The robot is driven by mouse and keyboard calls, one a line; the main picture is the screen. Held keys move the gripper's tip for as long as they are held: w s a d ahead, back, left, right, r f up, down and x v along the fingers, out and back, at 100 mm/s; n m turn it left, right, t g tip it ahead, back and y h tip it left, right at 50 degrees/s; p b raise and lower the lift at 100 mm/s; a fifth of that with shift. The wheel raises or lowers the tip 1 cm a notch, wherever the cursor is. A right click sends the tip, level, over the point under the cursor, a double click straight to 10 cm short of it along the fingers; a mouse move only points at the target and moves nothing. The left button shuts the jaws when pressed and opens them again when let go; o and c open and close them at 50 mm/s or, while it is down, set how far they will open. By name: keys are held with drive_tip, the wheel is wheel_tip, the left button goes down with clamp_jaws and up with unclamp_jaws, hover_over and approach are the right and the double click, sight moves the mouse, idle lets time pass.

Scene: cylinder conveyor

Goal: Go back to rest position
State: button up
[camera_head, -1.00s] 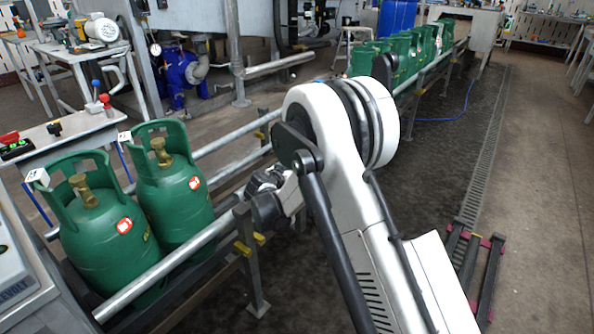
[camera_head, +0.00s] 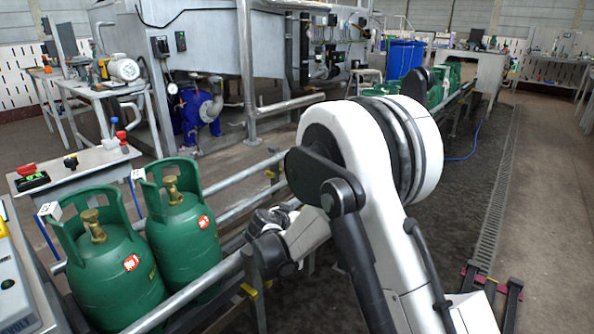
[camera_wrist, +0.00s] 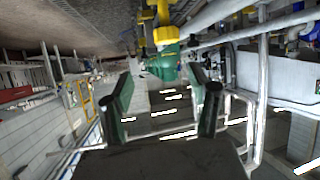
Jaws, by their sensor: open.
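My gripper is open, with its two dark fingers apart and nothing between them in the wrist view (camera_wrist: 164,108). In the head view my white arm fills the centre and right, and its black wrist end is beside the conveyor rail, right of the two near cylinders. A green gas cylinder (camera_head: 110,270) and a second green gas cylinder (camera_head: 184,238) stand upright side by side on the conveyor at the left. Neither touches my gripper. The wrist view is tilted and shows a green cylinder (camera_wrist: 162,65) beyond the fingers.
The conveyor's metal rail (camera_head: 215,270) runs from front left to back right. More green cylinders (camera_head: 440,85) stand at its far end, partly hidden by my arm. A side table (camera_head: 75,175) with small controls is at left. Floor at right (camera_head: 550,200) is clear.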

drive_tip(key=s+d+r+n+g+y, duration=0.2)
drive_tip(key=s+d+r+g, duration=0.2)
drive_tip(key=s+d+r, duration=1.3)
drive_tip(key=s+d+f+n+y, duration=0.1)
drive_tip(key=s+y, duration=0.1)
drive_tip(key=s, duration=1.2)
drive_tip(key=s+d+f+n+y, duration=0.1)
drive_tip(key=s+d+n+y, duration=0.1)
drive_tip(key=s, duration=1.2)
wheel_tip(320, 180, up, 18)
drive_tip(key=p, duration=1.8)
drive_tip(key=shift+w+a+g, duration=0.15)
drive_tip(key=shift+w+g, duration=0.15)
drive_tip(key=shift+g, duration=0.1)
